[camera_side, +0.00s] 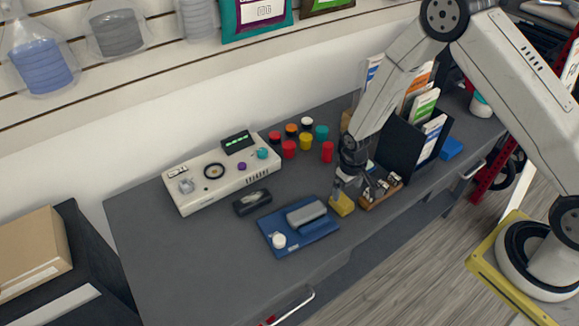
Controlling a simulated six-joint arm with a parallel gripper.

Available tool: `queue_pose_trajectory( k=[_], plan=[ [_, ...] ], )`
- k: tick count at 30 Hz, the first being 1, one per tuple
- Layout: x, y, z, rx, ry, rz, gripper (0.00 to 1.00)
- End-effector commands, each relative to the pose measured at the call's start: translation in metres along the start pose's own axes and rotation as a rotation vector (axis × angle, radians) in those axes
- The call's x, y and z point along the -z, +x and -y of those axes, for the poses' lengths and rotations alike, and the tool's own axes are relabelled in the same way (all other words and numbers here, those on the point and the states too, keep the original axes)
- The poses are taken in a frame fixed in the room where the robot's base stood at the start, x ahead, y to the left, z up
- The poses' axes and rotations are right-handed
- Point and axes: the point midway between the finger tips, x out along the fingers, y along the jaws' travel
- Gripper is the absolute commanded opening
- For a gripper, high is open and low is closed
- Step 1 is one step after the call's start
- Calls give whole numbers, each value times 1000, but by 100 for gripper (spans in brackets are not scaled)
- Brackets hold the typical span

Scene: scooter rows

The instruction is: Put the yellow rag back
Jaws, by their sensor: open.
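A small yellow block-like thing, which I take for the yellow rag (343,206), is on the grey bench at the right end of a blue mat (312,234). My gripper (343,188) points down right at the yellow thing, from above and behind it. The jaws are open. The fingertips are small and partly merge with the things behind them, so I cannot tell whether they touch the rag.
A grey block (306,214) and a white knob (279,240) are on the mat. A wooden tray (381,194) with metal parts is close right of my gripper. A black case (252,202), white device (222,174), coloured pots (289,149) and a dark file holder (400,140) stand around.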

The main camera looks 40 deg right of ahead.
Motion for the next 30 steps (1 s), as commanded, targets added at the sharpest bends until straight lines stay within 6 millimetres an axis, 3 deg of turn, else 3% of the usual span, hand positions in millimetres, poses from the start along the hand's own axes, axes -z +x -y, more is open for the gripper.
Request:
queue_pose_trajectory(
  k=[7,15,30],
  plan=[
    [0,-30,0,0,0,-2,100],
    [0,-52,0,0,0,-1,100],
    [0,-57,0,0,0,1,100]
  ],
)
